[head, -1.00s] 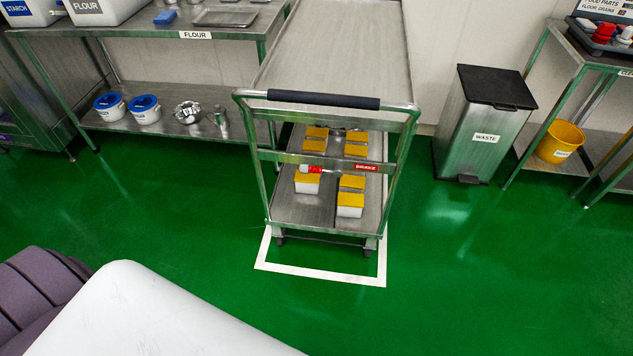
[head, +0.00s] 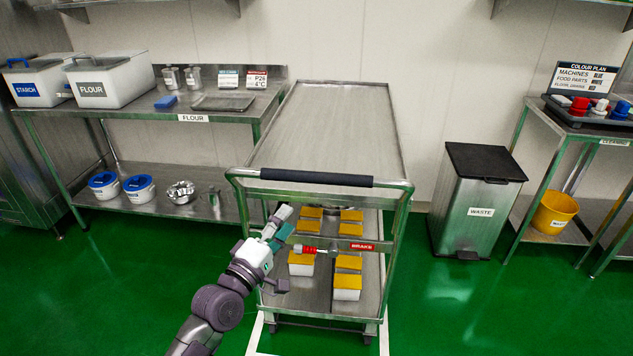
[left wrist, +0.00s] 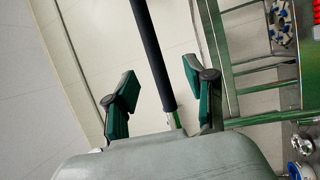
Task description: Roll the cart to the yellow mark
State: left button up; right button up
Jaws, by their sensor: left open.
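The steel cart (head: 325,125) stands in front of the wall with its black push handle (head: 317,178) facing me. Its lower shelf holds several white boxes with yellow lids. A red-and-white brake lever (head: 310,249) sits on the front crossbar beside a red BRAKE label (head: 362,246). My left gripper (head: 280,222) is open, below the handle's left end and left of the brake lever. In the left wrist view, the black handle (left wrist: 150,50) appears between the open fingers of the left gripper (left wrist: 163,98); contact cannot be told. My right gripper and a yellow mark are not in view.
A white floor outline (head: 384,338) lies under the cart. A steel table (head: 215,116) with tubs stands left. A waste bin (head: 475,200) and a rack with a yellow bucket (head: 553,213) stand right. Green floor between cart and bin is clear.

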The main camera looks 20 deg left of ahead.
aim_at(313, 182)
pick_arm(q)
jog(key=w+r, duration=0.1)
jog(key=w, duration=0.3)
jog(key=w+d+r, duration=0.1)
jog(key=w, duration=0.4)
jog(key=w+r+p, duration=0.1)
jog(key=w, duration=0.3)
jog(key=shift+w+d+r, duration=0.15)
jog(key=shift+d+r, duration=0.2)
grip_shut()
